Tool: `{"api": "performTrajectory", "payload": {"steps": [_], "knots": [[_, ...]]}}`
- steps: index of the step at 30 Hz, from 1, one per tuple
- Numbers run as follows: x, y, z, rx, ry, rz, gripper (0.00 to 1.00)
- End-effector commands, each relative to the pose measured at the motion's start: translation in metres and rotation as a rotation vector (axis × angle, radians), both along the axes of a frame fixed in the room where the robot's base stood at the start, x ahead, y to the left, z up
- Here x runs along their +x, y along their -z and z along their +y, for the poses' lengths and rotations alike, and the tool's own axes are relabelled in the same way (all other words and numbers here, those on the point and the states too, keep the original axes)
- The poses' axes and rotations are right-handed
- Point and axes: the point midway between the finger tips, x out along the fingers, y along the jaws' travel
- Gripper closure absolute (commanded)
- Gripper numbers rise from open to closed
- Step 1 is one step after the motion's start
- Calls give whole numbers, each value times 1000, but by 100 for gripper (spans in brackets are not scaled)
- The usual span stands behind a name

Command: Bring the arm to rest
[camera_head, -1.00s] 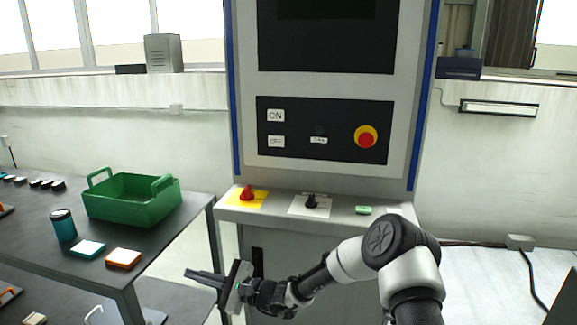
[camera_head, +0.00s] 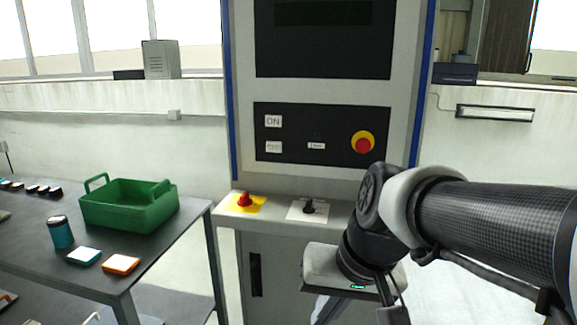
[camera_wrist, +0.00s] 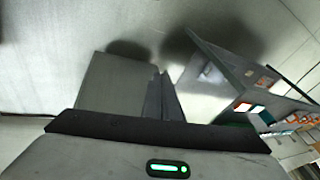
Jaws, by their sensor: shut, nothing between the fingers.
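My arm is bent in front of the machine on the right side of the head view, its wrist hanging down. My gripper (camera_wrist: 160,85) shows in the wrist view with its fingers together and nothing between them. In the head view the gripper body hangs at the bottom, right of centre, and its fingers run down toward the lower edge, where the tips are cut off. The gripper appears clear of the machine console (camera_head: 278,216), which it overlaps in the picture. The right part of the console is hidden behind my arm.
The machine has a red-and-yellow stop button (camera_head: 362,143), a red knob (camera_head: 244,199) and a black knob (camera_head: 309,205).

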Motion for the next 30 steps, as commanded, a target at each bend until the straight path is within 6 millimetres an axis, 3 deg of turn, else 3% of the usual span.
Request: {"api": "performTrajectory", "payload": {"steps": [3,12,13,20,30], "knots": [[-19,-12,-31,-84,14,-78,100],[-55,-26,-88,-232,53,-218,100],[-54,-43,-87,-230,52,-212,100],[-53,-94,-86,-228,52,-207,100],[-53,-195,-85,-227,51,-207,100]]}}
